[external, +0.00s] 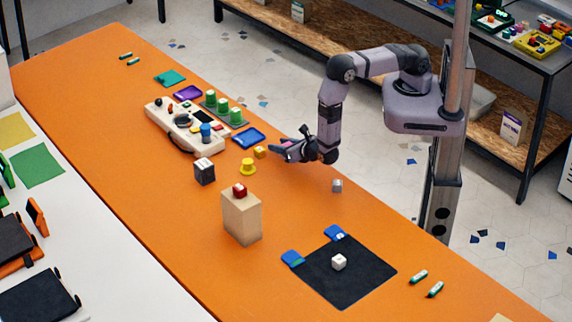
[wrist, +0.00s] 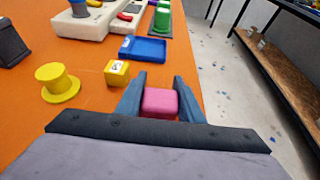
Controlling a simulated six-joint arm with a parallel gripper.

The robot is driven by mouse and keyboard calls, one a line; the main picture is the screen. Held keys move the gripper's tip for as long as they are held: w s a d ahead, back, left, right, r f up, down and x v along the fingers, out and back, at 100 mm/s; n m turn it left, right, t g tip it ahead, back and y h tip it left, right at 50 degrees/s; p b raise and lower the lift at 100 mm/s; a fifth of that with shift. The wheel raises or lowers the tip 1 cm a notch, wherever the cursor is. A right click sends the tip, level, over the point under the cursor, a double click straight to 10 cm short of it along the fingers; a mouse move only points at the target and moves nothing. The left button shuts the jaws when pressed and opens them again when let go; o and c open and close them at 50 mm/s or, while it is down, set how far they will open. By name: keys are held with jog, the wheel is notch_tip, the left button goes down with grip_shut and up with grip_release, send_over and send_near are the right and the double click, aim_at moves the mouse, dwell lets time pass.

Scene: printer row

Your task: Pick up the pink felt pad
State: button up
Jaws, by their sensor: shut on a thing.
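The pink felt pad (wrist: 160,102) looks like a small rounded pink block in the wrist view. It sits between the two blue-grey fingers of my gripper (wrist: 161,82), which are shut on its left and right sides. In the external view my gripper (external: 284,151) is low over the right part of the orange table, pointing left, and only a sliver of pink shows there. I cannot tell whether the pad is clear of the table top.
A yellow cube (wrist: 117,73) lies just left of my fingers, with a yellow hat-shaped piece (wrist: 57,83) further left. A blue tray (wrist: 143,48) lies ahead. A wooden block (external: 241,217) with a red cube stands nearer the camera. The table's right edge is close.

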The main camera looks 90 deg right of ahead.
notch_tip(320, 180, up, 10)
jog(key=b, duration=0.2)
dwell(0.5)
